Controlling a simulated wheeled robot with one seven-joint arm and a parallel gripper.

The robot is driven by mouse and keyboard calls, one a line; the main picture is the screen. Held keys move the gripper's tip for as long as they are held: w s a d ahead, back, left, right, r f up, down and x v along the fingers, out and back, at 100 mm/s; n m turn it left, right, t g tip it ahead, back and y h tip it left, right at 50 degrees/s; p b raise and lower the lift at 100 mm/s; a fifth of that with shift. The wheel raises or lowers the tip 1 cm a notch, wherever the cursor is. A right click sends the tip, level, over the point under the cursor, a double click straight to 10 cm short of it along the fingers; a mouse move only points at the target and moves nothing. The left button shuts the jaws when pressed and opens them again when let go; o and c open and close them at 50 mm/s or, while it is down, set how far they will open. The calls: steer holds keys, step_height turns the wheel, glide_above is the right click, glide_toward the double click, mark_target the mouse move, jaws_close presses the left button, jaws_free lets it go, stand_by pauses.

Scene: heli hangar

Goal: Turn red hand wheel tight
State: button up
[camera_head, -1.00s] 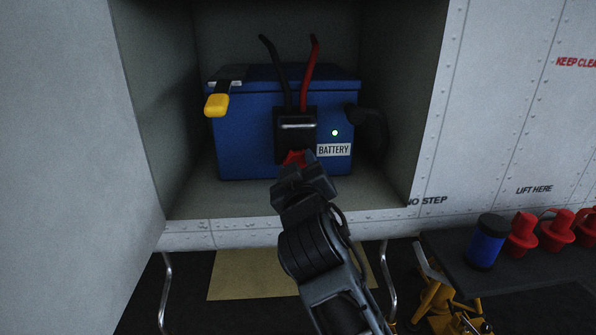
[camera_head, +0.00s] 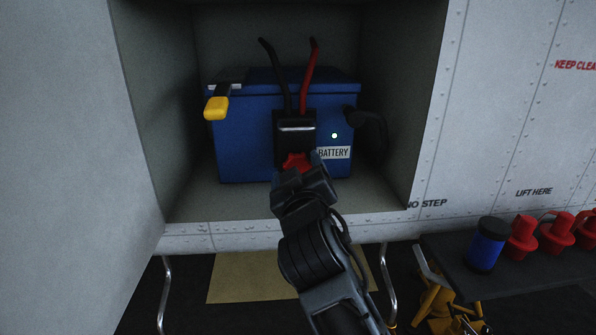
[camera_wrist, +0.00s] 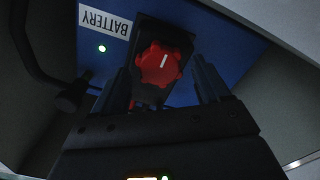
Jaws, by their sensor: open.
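The red hand wheel (camera_head: 296,162) sits low on the black connector block (camera_head: 296,128) on the front of the blue battery (camera_head: 240,135). My gripper (camera_head: 302,178) is just in front of and below the wheel and hides its lower part. In the wrist view the lobed red wheel (camera_wrist: 158,64) shows a white mark near its top. There my open gripper (camera_wrist: 164,82) has one finger on each side of the wheel, with gaps between fingers and wheel. Whether the fingertips reach the wheel's depth cannot be told.
The battery stands in a grey bay with a front sill (camera_head: 230,236). A yellow-handled lever (camera_head: 216,107) is at its left, and a black handle (camera_head: 370,122) at its right. A dark table (camera_head: 510,275) with a blue can (camera_head: 487,243) and several red caps is at right.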

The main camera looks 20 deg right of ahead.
steer(key=v, duration=0.7)
steer(key=shift+s, duration=0.1)
steer(key=s+f+g+y, duration=0.1)
steer(key=s+f+y, duration=0.1)
steer(key=s+f, duration=0.55)
steer(key=s+f+y, duration=0.2)
steer(key=s+f, duration=0.2)
steer(key=s, duration=0.7)
steer(key=s+f+g+y, duration=0.1)
steer(key=s+f+y, duration=0.1)
steer(key=s+f, duration=0.5)
steer(key=s+d+r+m, duration=0.1)
steer(key=s+r, duration=0.2)
steer(key=s, duration=0.5)
steer(key=s+d+r+m, duration=0.1)
steer(key=s+r, duration=0.1)
steer(key=s, duration=0.6)
step_height(320, 180, up, 14)
steer(key=p, duration=1.3)
steer(key=shift+s+d+f+m, duration=0.2)
steer(key=shift+s+d+m, duration=0.1)
